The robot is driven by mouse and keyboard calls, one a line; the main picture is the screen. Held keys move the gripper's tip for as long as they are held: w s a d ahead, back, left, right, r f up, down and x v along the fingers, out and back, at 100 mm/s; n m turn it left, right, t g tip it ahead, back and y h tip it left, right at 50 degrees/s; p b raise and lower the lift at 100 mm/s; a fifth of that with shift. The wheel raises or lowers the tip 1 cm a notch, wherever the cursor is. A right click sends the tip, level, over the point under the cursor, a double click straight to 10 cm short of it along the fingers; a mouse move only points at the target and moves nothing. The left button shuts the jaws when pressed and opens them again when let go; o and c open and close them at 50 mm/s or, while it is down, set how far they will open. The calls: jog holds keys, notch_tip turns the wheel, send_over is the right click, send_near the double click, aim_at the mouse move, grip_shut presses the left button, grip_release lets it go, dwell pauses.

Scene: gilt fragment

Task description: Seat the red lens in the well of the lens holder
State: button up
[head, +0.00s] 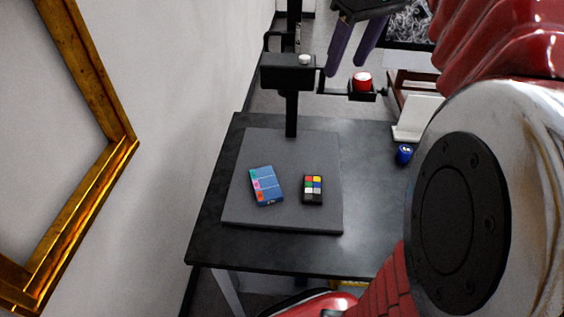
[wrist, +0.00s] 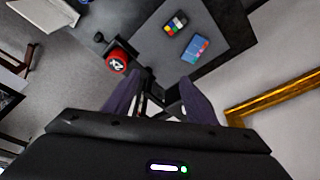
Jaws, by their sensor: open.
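The red lens (head: 362,80) is a short red cylinder with a pale top. It sits upright at the black lens holder (head: 366,96), at the end of a dark stand's side arm. In the wrist view the red lens (wrist: 116,62) shows a white "x2" mark, with the black holder (wrist: 133,49) around part of it. I cannot tell how deep it sits in the well. My gripper (head: 346,66) has two purple fingers, open, just above and left of the lens in the head view. In the wrist view my gripper (wrist: 162,78) is empty, the lens outside the left finger.
The stand (head: 291,110) rises behind a grey mat (head: 285,222) on a dark table (head: 375,225). A blue card box (head: 266,187) and a colour-square block (head: 313,190) lie on the mat. A blue cylinder (head: 404,154) stands on the table's right. A gilt frame (head: 125,150) hangs left.

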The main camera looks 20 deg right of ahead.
jog(key=s+a+f+m+t, duration=0.1)
jog(key=s+a+f, duration=0.5)
jog(key=a+f, duration=0.3)
jog(key=s+a+f+m+t, duration=0.1)
jog(key=s+a+f, duration=0.4)
jog(key=a+f, duration=0.4)
jog(key=shift+s+a+f+t, duration=0.3)
jog(key=shift+s, duration=0.05)
